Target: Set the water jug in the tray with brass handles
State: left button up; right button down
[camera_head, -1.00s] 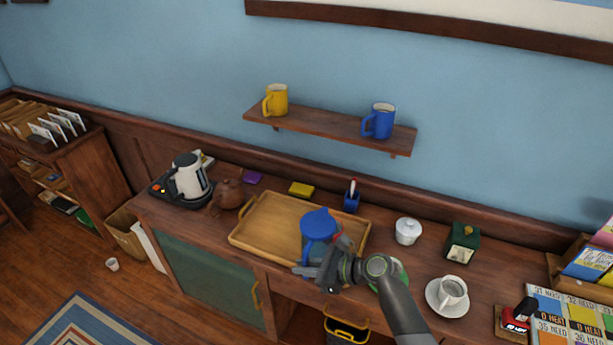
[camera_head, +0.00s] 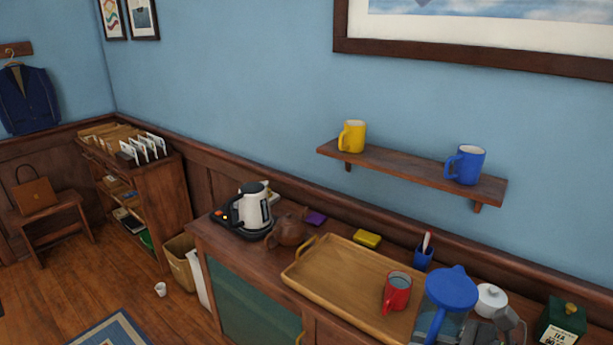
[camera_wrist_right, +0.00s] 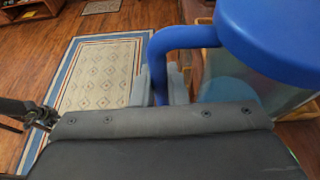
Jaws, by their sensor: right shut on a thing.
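The water jug (camera_head: 434,318) is clear bluish with a blue lid and a blue handle. My right gripper (camera_wrist_right: 165,88) is shut on its handle (camera_wrist_right: 184,38), which shows in the right wrist view. In the head view the gripper (camera_head: 482,332) is partly cut off at the bottom edge. The wooden tray (camera_head: 322,268) lies on the cabinet top, with a brass handle at its left end. The jug is upright and overlaps the tray's right end; its base is hidden, so I cannot tell whether it touches.
A red mug (camera_head: 397,292) stands in the tray, just left of the jug. The tray's left part is clear.

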aim_at(331, 273)
jog(key=i+l+u, duration=0.25)
jog(key=i, duration=0.2)
jog(key=i+l+u, duration=0.25)
jog(key=i, duration=0.15)
jog(key=i+j, duration=0.05)
jog(key=j, duration=0.05)
